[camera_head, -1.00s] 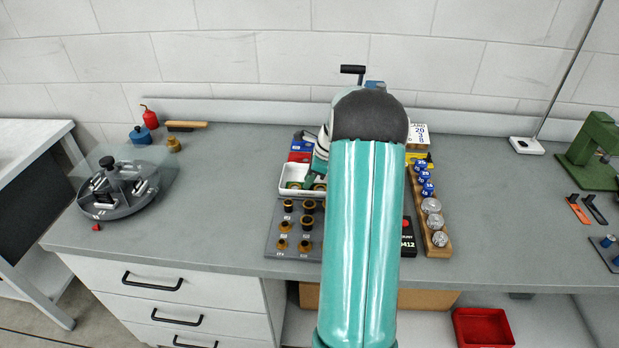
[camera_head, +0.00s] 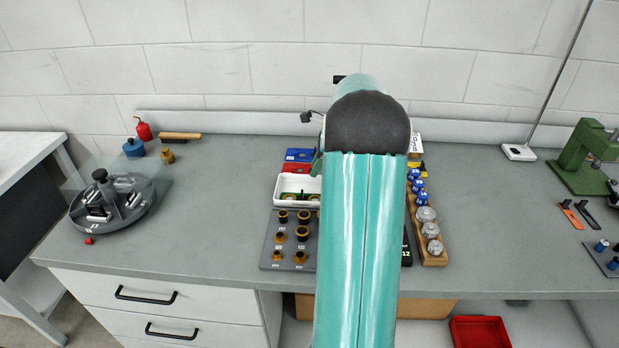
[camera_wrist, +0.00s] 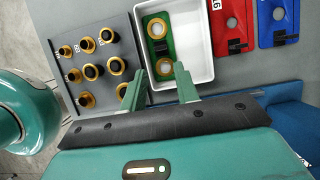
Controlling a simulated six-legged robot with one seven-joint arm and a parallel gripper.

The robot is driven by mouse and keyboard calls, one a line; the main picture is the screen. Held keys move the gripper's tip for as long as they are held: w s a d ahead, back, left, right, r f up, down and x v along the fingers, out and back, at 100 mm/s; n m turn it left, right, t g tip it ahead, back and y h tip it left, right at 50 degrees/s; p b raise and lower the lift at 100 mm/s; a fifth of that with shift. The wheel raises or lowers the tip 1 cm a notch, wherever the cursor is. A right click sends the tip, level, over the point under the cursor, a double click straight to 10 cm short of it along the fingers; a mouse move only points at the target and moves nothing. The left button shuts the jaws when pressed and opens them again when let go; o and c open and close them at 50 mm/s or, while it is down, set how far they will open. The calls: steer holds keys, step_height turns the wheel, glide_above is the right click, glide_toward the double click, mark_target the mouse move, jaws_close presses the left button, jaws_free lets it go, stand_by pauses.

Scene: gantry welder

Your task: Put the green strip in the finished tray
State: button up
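The green strip (camera_wrist: 160,48) lies inside a white tray (camera_wrist: 201,45), along its left side in the wrist view. It carries two brass rings with a dark part between them. In the head view the tray (camera_head: 282,184) stands behind the rack of brass pieces, and the strip shows inside only in part. No label naming the tray as the finished tray is readable. My gripper (camera_wrist: 160,69) is open, its two green fingers apart and seen over the near end of the tray and strip. Nothing shows clamped between them.
A grey rack (camera_head: 290,239) of several brass pieces stands in front of the tray. Red and blue plates (camera_head: 299,155) lie behind it. A wooden holder (camera_head: 428,232) with knobs is right of my arm. A round grey carousel (camera_head: 115,207) is at left, with clear bench between.

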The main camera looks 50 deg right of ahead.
steer(key=shift+v, duration=1)
steer(key=a+r+n+h, duration=0.1)
steer(key=a+r+n, duration=0.45)
steer(key=a, duration=0.65)
steer(key=a+r+n+h, duration=0.1)
steer(key=a+r+n, duration=0.45)
steer(key=a, duration=0.65)
steer(key=s+a+f+n+t, duration=0.1)
steer(key=s+a+n+t, duration=0.1)
steer(key=s+a+n, duration=1.3)
steer(key=a+n, duration=0.2)
steer(key=a, duration=0.2)
steer(key=shift+s+a+f+h, duration=0.25)
steer(key=shift+s+h, duration=0.1)
steer(key=shift+h, duration=0.05)
steer(key=shift+s, duration=0.1)
